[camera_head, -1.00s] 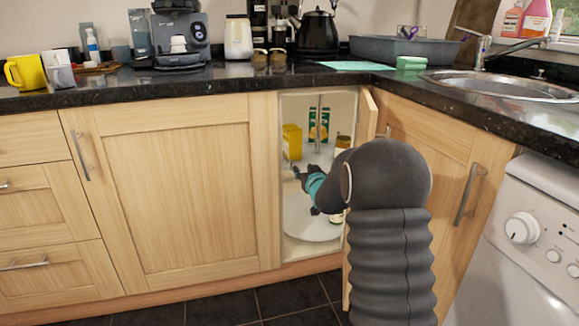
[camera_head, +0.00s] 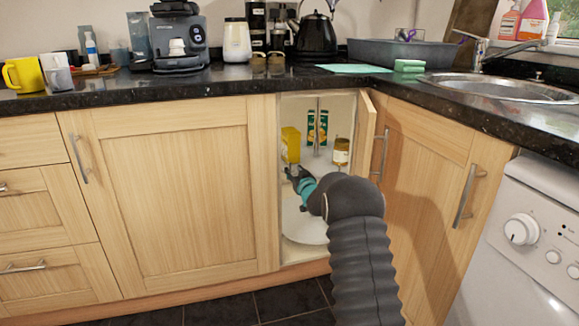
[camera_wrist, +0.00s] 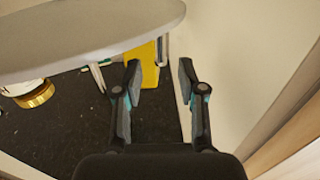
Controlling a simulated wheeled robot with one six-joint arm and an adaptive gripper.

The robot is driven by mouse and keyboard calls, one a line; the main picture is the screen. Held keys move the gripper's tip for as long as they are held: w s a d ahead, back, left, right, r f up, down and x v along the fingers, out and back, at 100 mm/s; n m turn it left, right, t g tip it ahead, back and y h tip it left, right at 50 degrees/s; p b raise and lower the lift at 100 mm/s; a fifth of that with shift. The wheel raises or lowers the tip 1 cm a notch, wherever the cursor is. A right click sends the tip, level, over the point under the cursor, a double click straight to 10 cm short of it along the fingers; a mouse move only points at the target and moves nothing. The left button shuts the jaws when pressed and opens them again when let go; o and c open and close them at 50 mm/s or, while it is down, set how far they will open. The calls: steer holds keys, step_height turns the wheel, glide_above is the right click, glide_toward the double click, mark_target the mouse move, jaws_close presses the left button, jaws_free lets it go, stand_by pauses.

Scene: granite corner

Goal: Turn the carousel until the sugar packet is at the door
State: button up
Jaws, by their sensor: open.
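The carousel is in the open corner cupboard, with an upper tray (camera_head: 322,164), a lower tray (camera_head: 300,226) and an upright pole. A yellow packet (camera_head: 290,145) stands at the left of the upper tray; its label is unreadable, so I cannot confirm it is the sugar. A green packet (camera_head: 317,127) stands behind, and a gold-lidded jar (camera_head: 341,152) stands to the right. My gripper (camera_head: 291,173) is at the tray's left front, just below the yellow packet. In the wrist view, my gripper (camera_wrist: 157,72) is open, with the yellow packet (camera_wrist: 149,66) seen beyond its fingers, contact unclear.
The cupboard door (camera_head: 365,135) stands open on the right. The cupboard's pale inner wall (camera_wrist: 230,60) runs close beside one finger in the wrist view. The dark worktop (camera_head: 230,82) overhangs the opening. My arm hides part of the lower tray.

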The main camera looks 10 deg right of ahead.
mark_target(290, 166)
steer(key=shift+w+a, duration=0.15)
steer(key=shift+w, duration=1.3)
steer(key=shift+w+a, duration=0.15)
steer(key=shift+w, duration=1.25)
steer(key=shift+c, duration=0.2)
jaws_close()
